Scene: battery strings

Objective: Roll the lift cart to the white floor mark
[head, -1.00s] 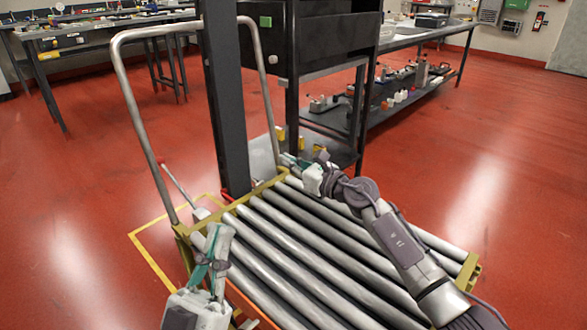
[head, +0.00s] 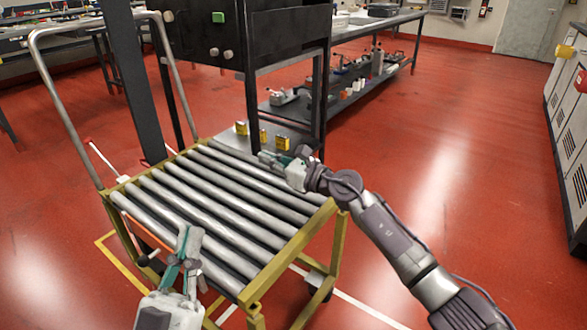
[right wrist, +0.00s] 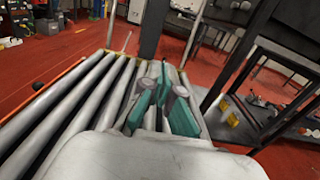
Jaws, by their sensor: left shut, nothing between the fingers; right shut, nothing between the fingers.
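The lift cart (head: 215,190) has a yellow frame, a top of steel rollers and a tall grey push handle (head: 45,95) at its far left. A white line on the floor (head: 350,302) runs from under the cart toward the bottom right; the cart hides part of it. My left gripper (head: 188,240) is shut and empty above the cart's near left edge. My right gripper (head: 268,160) is shut and empty over the rollers' far right side. In the right wrist view its fingers (right wrist: 158,85) are together above the rollers. I cannot tell whether either gripper touches the cart.
A black rack (head: 250,45) stands just behind the cart. A long workbench (head: 365,30) extends behind it. A yellow floor outline (head: 112,258) shows left of the cart. White cabinets (head: 570,140) stand at the right edge. The red floor between is open.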

